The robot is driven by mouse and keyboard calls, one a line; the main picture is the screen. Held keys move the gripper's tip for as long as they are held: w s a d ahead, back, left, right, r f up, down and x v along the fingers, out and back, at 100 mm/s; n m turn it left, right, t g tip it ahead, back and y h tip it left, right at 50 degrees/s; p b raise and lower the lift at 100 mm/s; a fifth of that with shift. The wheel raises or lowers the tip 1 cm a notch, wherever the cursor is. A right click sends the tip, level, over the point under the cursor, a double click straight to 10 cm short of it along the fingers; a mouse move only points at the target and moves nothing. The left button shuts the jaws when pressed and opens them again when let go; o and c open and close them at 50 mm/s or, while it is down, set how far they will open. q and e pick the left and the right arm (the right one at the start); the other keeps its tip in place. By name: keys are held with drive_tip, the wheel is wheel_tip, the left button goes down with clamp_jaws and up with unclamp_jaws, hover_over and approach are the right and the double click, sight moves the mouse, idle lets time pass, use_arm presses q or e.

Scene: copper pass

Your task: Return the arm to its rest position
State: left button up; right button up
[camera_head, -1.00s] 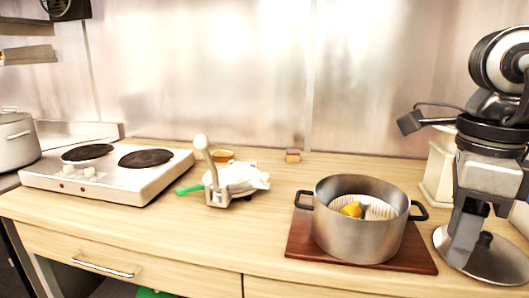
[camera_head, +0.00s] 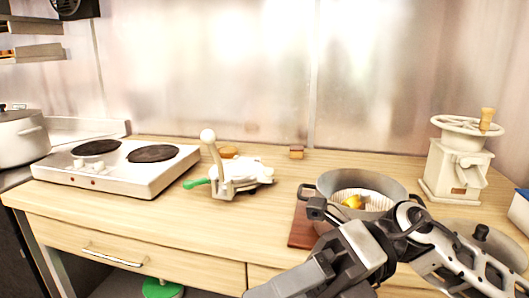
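My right arm comes in from the right edge and reaches across the front of the counter. Its gripper (camera_head: 285,285) is low at the bottom edge, pointing down and left. Its fingertips are partly cut off by the frame, so I cannot tell whether it is open or shut. I see nothing held in it. My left gripper is not in view.
A grey pot (camera_head: 340,190) on a reddish-brown board (camera_head: 302,228) stands behind my arm, with a yellow thing inside. A lid with a dark knob (camera_head: 481,233) lies at right, partly hidden. A cream grinder (camera_head: 455,165), hotplate (camera_head: 125,180) and white clamp-like device (camera_head: 222,180) stand farther back.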

drive_tip(key=w+m+t+y, duration=0.7)
drive_tip(key=m+t+y, duration=0.2)
drive_tip(key=m+t, duration=0.55)
drive_tip(key=w+d+f+m+t+h, duration=0.3)
drive_tip(key=d+f+m+t+h, duration=0.15)
drive_tip(key=f+m+h, duration=0.4)
drive_tip(key=w+d+f+m+t+h, duration=0.25)
drive_tip(key=f+m+t+h, duration=0.3)
drive_tip(key=m, duration=0.65)
drive_tip(key=s+d+f+m+g+h, duration=0.2)
drive_tip(key=s+f+m, duration=0.1)
drive_tip(key=f, duration=0.4)
drive_tip(key=s+d+f+m+g+h, duration=0.2)
drive_tip(key=s+f, duration=0.3)
drive_tip(key=f, duration=0.3)
drive_tip(key=s+d+f+m+g+h, duration=0.2)
drive_tip(key=s+f+m+h, duration=0.1)
drive_tip(key=s+f, duration=0.2)
wheel_tip(320, 180, down, 3)
drive_tip(key=shift+d+r+m, duration=0.1)
drive_tip(key=shift+d+m, duration=0.2)
drive_tip(key=shift+d, duration=0.1)
drive_tip(key=shift+g, duration=0.25)
